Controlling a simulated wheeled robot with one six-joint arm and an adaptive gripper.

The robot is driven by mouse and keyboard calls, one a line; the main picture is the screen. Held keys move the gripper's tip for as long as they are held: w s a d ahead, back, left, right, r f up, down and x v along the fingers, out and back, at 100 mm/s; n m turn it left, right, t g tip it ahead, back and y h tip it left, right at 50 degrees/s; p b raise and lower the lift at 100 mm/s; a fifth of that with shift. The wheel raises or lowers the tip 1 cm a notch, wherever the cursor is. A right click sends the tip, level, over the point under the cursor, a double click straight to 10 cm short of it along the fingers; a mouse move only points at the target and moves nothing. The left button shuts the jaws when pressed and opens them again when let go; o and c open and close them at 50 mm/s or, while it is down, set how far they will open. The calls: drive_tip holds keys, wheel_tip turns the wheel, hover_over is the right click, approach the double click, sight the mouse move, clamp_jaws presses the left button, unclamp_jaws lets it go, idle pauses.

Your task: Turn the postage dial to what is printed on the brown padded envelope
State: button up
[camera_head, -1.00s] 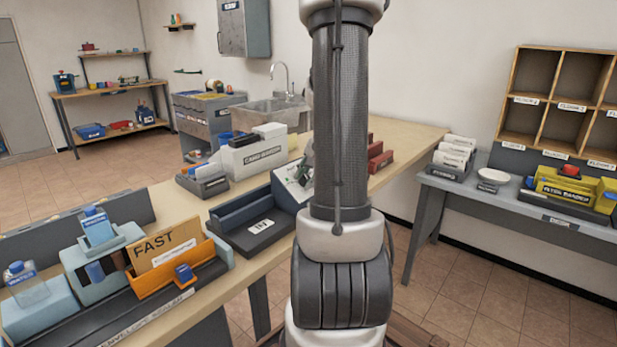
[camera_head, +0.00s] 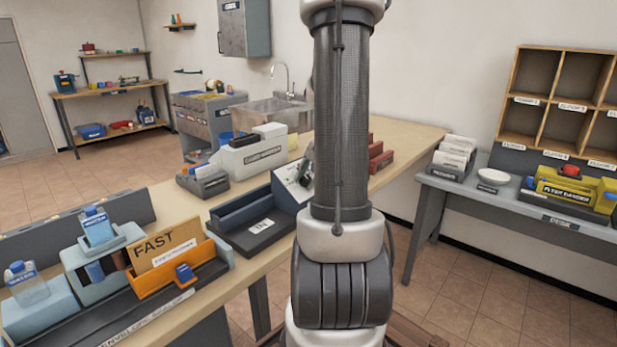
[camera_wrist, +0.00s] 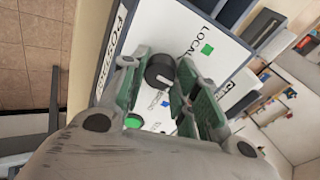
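A brown envelope (camera_head: 165,247) printed FAST, with a smaller white label, stands upright in an orange holder (camera_head: 192,277) at the left of the bench. The postage panel (camera_head: 285,185) is a sloped white face, partly hidden behind my arm. In the wrist view its face (camera_wrist: 190,25) shows LOCAL beside a green square, a round black dial (camera_wrist: 160,70) and a green button (camera_wrist: 133,121). My gripper (camera_wrist: 158,76) has its fingers apart, one on each side of the dial. I cannot tell whether they press on it. Other panel labels are partly covered.
A dark IN tray (camera_head: 250,225) sits left of the panel. A white card box (camera_head: 255,155) and red holders (camera_head: 380,158) stand farther back on the bench. A grey side table (camera_head: 480,195) with pigeonholes (camera_head: 560,95) is at the right.

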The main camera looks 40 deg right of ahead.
drive_tip(key=o, duration=0.4)
drive_tip(key=shift+o, duration=0.2)
drive_tip(key=v, duration=1.2)
drive_tip(key=s+a+f+n+g+y, duration=0.1)
drive_tip(key=s+a+n+g, duration=0.25)
drive_tip(key=s+a, duration=0.35)
drive_tip(key=s+a+r+n, duration=0.1)
drive_tip(key=a+r+n, duration=0.1)
drive_tip(key=a+n, duration=0.4)
drive_tip(key=s+a+r+n+t, duration=0.1)
drive_tip(key=a+r+n, duration=0.1)
drive_tip(key=a+n, duration=0.3)
drive_tip(key=a, duration=0.4)
drive_tip(key=shift+s+a+r+n, duration=0.2)
drive_tip(key=shift+s+r+n, duration=0.05)
drive_tip(key=shift+s+n, duration=0.1)
